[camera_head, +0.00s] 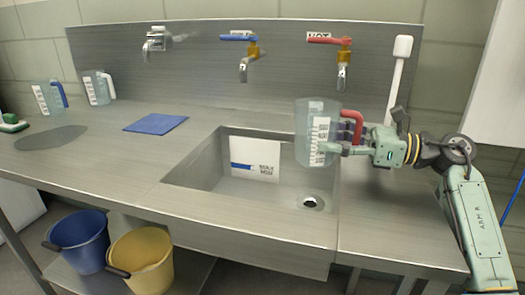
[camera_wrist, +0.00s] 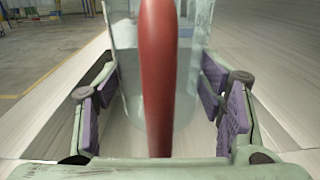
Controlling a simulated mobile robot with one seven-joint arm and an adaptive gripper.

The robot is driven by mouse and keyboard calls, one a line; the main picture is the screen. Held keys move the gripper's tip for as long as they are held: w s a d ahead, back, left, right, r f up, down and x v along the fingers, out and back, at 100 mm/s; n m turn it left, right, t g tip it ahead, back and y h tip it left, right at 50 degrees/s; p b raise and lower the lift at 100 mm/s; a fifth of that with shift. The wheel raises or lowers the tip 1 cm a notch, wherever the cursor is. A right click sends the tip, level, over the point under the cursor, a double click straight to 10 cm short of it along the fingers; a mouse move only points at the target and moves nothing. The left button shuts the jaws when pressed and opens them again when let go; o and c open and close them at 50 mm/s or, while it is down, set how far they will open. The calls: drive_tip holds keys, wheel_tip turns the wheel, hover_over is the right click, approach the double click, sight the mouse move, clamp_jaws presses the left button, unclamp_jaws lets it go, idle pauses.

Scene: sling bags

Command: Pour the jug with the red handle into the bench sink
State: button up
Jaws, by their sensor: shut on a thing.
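The clear jug with the red handle (camera_head: 316,125) is held upright above the right part of the bench sink (camera_head: 196,170). Its red handle (camera_head: 352,127) points right, toward my arm. My gripper (camera_head: 338,148) is shut on the jug from the right side. In the wrist view the red handle (camera_wrist: 158,75) stands upright between the purple finger pads, with the clear jug body (camera_wrist: 190,110) behind it. The sink has a drain (camera_head: 311,202) at its lower right and a printed white panel (camera_head: 255,163) on its back wall. I cannot tell whether the jug holds liquid.
Several taps, such as the red-handled one (camera_head: 342,62), hang over the bench. A white-headed brush (camera_head: 398,70) stands behind my gripper. Buckets (camera_head: 143,257) stand below.

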sight(334, 125)
drive_tip(key=shift+r, duration=0.1)
drive_tip(key=shift+r, duration=1.45)
drive_tip(key=shift+f, duration=0.1)
